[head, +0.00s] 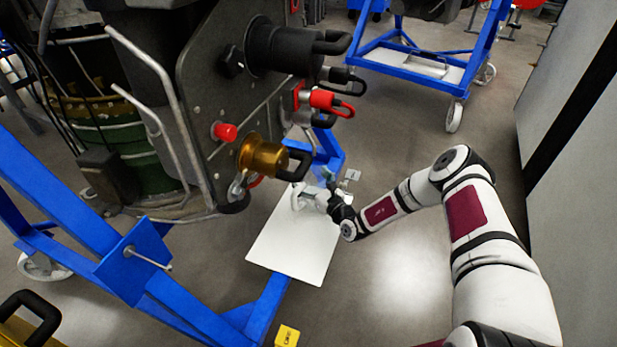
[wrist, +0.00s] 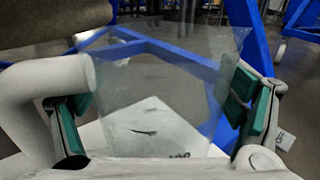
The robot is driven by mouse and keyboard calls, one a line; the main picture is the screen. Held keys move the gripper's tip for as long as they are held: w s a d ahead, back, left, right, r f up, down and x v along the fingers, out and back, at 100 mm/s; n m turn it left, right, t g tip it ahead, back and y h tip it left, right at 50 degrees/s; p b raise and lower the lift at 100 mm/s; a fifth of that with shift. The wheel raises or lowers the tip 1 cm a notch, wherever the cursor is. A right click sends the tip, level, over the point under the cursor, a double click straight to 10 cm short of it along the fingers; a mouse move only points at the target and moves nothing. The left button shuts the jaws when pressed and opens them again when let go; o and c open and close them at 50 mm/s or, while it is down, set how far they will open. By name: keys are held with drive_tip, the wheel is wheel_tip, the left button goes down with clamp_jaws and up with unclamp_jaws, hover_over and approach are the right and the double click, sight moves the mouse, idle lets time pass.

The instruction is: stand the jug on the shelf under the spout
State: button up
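The clear, see-through jug fills the middle of the wrist view (wrist: 150,85), between the green finger pads of my gripper (wrist: 158,100). Both pads appear to meet its walls. In the head view my gripper (head: 322,195) is at the far edge of the white shelf (head: 292,252), where the jug is small and hard to make out. I cannot tell whether the jug's base touches the shelf. The brass fitting with a black handle (head: 262,158), which may be the spout, is above and left of my gripper.
The dark panel (head: 215,100) carries black and red fittings above the shelf. Blue stand beams (head: 65,205) run at the left and under the shelf. A thick pale bent bar (wrist: 50,80) shows at the wrist view's left.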

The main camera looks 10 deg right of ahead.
drive_tip(key=p+v, duration=0.3)
drive_tip(key=v, duration=0.7)
drive_tip(key=shift+s+d, duration=0.1)
drive_tip(key=shift+s, duration=0.2)
